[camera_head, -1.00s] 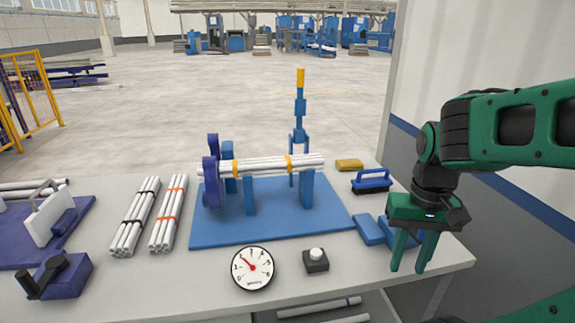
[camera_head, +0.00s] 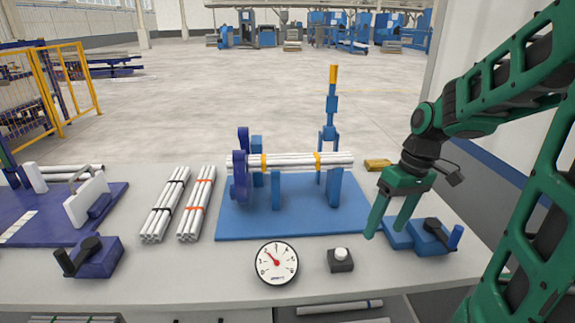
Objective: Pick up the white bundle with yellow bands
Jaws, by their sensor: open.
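The white bundle with yellow bands (camera_head: 290,161) lies level across blue supports on a blue base plate (camera_head: 240,226). One yellow band sits near each end, and a dark blue upright part (camera_head: 240,165) stands at its left end. My green gripper (camera_head: 387,229) is open and empty, with its fingers pointing down. It is to the right of the bundle and apart from it, near the plate's right edge.
Two other white bundles lie to the left, one with black bands (camera_head: 165,205) and one with orange bands (camera_head: 197,204). A dial gauge (camera_head: 277,263) and a button box (camera_head: 340,260) are in front. A blue crank device (camera_head: 432,237) stands right of my gripper.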

